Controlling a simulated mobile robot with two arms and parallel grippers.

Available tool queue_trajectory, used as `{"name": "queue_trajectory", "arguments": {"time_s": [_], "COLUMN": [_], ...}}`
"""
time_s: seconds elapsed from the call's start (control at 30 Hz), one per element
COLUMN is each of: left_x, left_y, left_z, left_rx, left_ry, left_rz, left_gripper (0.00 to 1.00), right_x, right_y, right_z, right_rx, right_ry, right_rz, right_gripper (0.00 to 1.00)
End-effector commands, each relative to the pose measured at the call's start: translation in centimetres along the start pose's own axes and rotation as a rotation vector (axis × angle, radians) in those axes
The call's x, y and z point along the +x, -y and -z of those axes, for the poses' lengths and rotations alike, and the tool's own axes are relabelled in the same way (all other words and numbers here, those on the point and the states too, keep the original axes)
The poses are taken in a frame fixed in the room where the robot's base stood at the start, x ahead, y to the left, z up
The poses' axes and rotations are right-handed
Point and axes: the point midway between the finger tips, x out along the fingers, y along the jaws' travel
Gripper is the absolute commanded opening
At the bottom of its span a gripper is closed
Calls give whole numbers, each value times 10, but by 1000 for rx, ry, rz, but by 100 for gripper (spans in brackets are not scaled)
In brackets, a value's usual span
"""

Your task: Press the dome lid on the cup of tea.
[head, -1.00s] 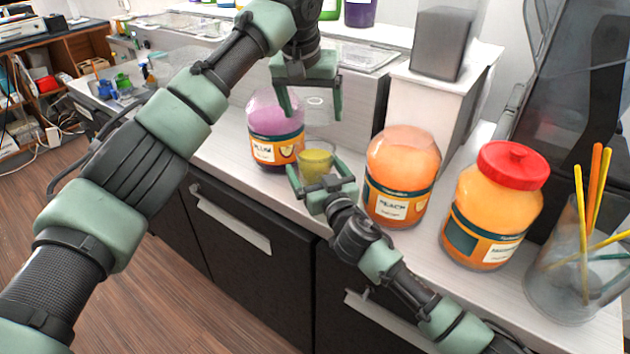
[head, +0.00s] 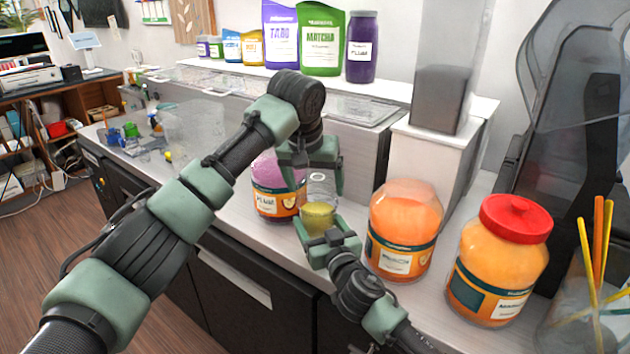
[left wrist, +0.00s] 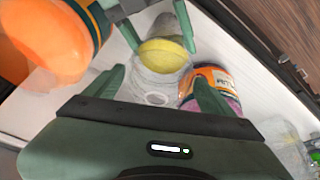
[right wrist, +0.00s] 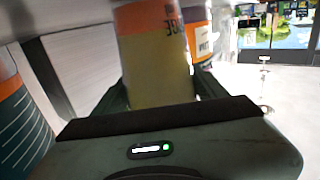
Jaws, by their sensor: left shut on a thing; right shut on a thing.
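The clear cup of yellow tea (head: 319,218) stands upright over the counter, with the plum jar behind it. My right gripper (head: 325,232) is shut on the cup's sides; the cup also fills the middle of the right wrist view (right wrist: 155,75). My left gripper (head: 318,182) is directly above the cup, shut on the clear dome lid (left wrist: 155,88). The lid, with a round hole in its top, is at the cup's mouth. The cup's tea also shows in the left wrist view (left wrist: 163,52). I cannot tell whether the lid's rim is seated all round.
The plum jar (head: 268,200) is close behind and left of the cup. A peach jar (head: 402,225) stands close on the right, then a red-lidded jar (head: 497,265) and a holder with straws (head: 590,310).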

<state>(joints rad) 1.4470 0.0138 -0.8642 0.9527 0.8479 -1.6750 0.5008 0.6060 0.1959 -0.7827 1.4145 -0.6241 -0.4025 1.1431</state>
Motion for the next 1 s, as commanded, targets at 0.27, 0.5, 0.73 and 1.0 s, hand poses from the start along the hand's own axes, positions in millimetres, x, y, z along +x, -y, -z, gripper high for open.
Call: {"name": "queue_trajectory", "arguments": {"time_s": [0.27, 0.5, 0.73, 1.0], "left_x": [0, 8, 17, 16], "left_y": [0, 0, 1, 1], "left_z": [0, -4, -7, -7], "left_rx": [0, -1, -2, -2], "left_ry": [0, 3, 1, 1], "left_rz": [0, -1, 0, 0], "left_gripper": [48, 48, 48, 48], "right_x": [0, 0, 0, 0], "right_y": [0, 0, 0, 0], "right_z": [0, 0, 1, 1], "right_rx": [0, 0, 0, 0], "right_ry": [-1, -1, -1, -1], "right_rz": [0, 0, 0, 0], "right_gripper": [0, 0, 0, 0]}}
